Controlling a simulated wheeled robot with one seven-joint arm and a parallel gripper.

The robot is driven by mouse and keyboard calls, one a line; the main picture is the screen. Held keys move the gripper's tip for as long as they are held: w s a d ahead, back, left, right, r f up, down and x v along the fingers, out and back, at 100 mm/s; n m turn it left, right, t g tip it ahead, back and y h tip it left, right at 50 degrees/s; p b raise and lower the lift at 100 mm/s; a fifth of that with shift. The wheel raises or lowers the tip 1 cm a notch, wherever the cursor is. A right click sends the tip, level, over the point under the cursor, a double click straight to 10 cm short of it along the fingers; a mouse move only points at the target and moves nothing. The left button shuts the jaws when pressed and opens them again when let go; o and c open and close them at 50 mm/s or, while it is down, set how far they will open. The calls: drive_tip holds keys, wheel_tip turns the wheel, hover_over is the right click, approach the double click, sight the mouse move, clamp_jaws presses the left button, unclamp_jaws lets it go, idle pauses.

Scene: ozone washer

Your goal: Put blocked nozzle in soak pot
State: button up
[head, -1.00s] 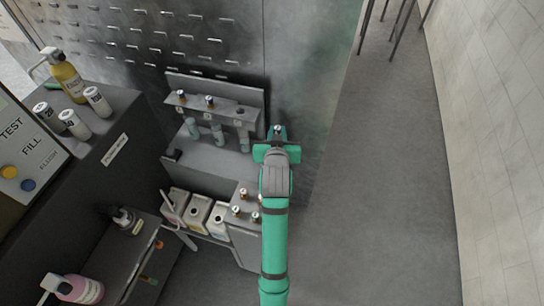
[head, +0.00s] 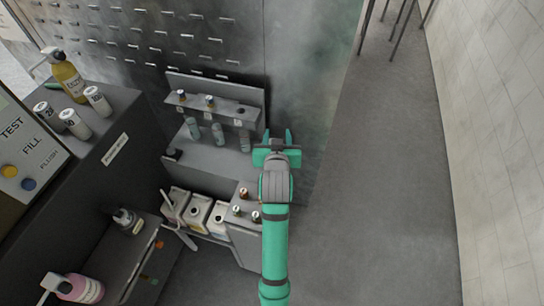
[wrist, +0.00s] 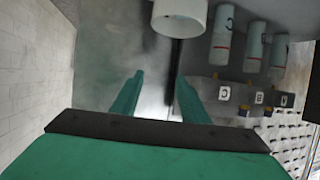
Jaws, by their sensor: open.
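My gripper (head: 277,142) is open and empty in the head view, at the right end of the grey bench. Its two green fingers also show spread apart in the wrist view (wrist: 157,95), with nothing between them. A white round pot (wrist: 180,15) with an open mouth is at the top of the wrist view, apart from the fingertips; it looks like the soak pot. It does not show in the head view, and its inside is too unclear to read. I cannot see the blocked nozzle for certain. Two nozzles (head: 210,101) stand in the rack (head: 225,104), beside an empty dark hole.
Three pale tubes (head: 217,133) stand below the rack. Several nozzles (head: 237,210) stand on a lower ledge left of my arm. Square containers (head: 197,212) sit beside it. A control panel (head: 25,150) and bottles are at the left.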

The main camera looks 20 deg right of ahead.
drive_tip(key=v, duration=0.9)
drive_tip(key=shift+a, duration=0.15)
drive_tip(key=shift+s, duration=0.1)
drive_tip(key=shift+s, duration=0.1)
drive_tip(key=s+a+f+n+t+y, duration=0.1)
drive_tip(key=s+a+f, duration=0.3)
drive_tip(key=s+f, duration=0.25)
drive_tip(key=s+a+f+n+y, duration=0.1)
drive_tip(key=s+a+f+n, duration=0.1)
drive_tip(key=s+a+f, duration=0.5)
drive_tip(key=s+a+r+y, duration=0.1)
drive_tip(key=s+a, duration=0.1)
drive_tip(key=s, duration=0.8)
drive_tip(key=s+a+r+t+y, duration=0.1)
drive_tip(key=s+a, duration=0.1)
drive_tip(key=s, duration=0.8)
drive_tip(key=shift+s+a+r+n+t, duration=0.2)
drive_tip(key=shift+a+n+t, duration=0.1)
drive_tip(key=shift+n, duration=0.1)
